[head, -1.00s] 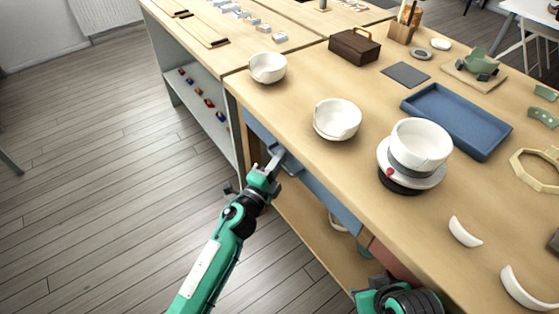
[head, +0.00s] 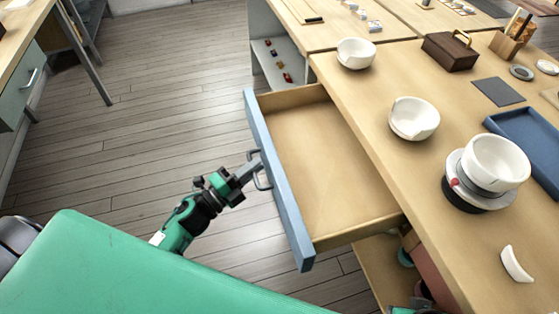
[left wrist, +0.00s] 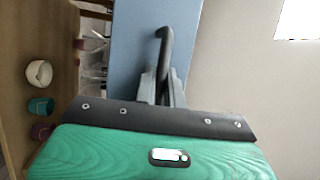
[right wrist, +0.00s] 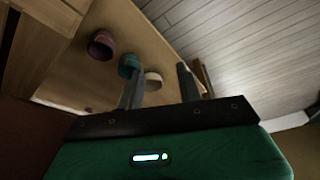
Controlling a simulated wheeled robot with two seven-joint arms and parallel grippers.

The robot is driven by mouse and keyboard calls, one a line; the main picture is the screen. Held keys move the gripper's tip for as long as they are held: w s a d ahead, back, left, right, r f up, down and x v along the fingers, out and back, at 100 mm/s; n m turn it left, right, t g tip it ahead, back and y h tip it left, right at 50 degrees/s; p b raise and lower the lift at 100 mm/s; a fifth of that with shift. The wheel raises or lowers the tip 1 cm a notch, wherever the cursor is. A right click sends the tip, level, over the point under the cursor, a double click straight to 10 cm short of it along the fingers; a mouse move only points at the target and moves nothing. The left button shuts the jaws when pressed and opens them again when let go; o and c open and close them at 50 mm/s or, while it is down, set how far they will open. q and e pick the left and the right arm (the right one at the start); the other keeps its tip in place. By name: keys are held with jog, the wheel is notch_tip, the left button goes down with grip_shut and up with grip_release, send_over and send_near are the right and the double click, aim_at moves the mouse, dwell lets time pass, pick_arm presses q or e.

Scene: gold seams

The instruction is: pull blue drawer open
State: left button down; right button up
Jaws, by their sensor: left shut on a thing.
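The blue drawer (head: 279,187) is pulled far out of the wooden workbench, and its inside is bare. Its dark handle (head: 260,180) is on the blue front. My left gripper (head: 252,163) reaches the handle from the left. In the left wrist view its fingers (left wrist: 162,88) are closed around the handle (left wrist: 164,48), against the blue front (left wrist: 132,45). My right gripper (right wrist: 160,85) shows in the right wrist view with its fingers apart and nothing between them, below bench level.
On the bench top are a white bowl (head: 355,54), a chipped bowl (head: 413,120), a bowl on a wheel (head: 495,163) and a blue tray (head: 530,140). Small pots (right wrist: 101,45) stand on the lower shelf. Open floor (head: 160,120) lies left of the drawer.

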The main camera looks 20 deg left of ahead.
pick_arm(q)
jog(key=shift+s+a, duration=0.45)
jog(key=shift+a, duration=0.2)
jog(key=shift+s+a, duration=0.45)
jog(key=shift+a, duration=0.15)
pick_arm(e)
jog(key=shift+r, duration=0.25)
jog(key=shift+s+f, duration=0.1)
jog(key=shift+s, duration=0.1)
pick_arm(q)
jog(key=c, duration=1.8)
grip_release()
jog(key=v, duration=1.3)
jog(key=shift+s+a+f+b, duration=0.1)
jog(key=shift+s+a+b, duration=0.1)
jog(key=shift+s+b, duration=0.15)
pick_arm(e)
jog(key=shift+w+a+t, duration=0.3)
jog(key=shift+w+a, duration=0.05)
jog(key=shift+a, duration=0.05)
pick_arm(q)
jog(key=shift+w, duration=0.1)
pick_arm(e)
jog(key=shift+w, duration=0.2)
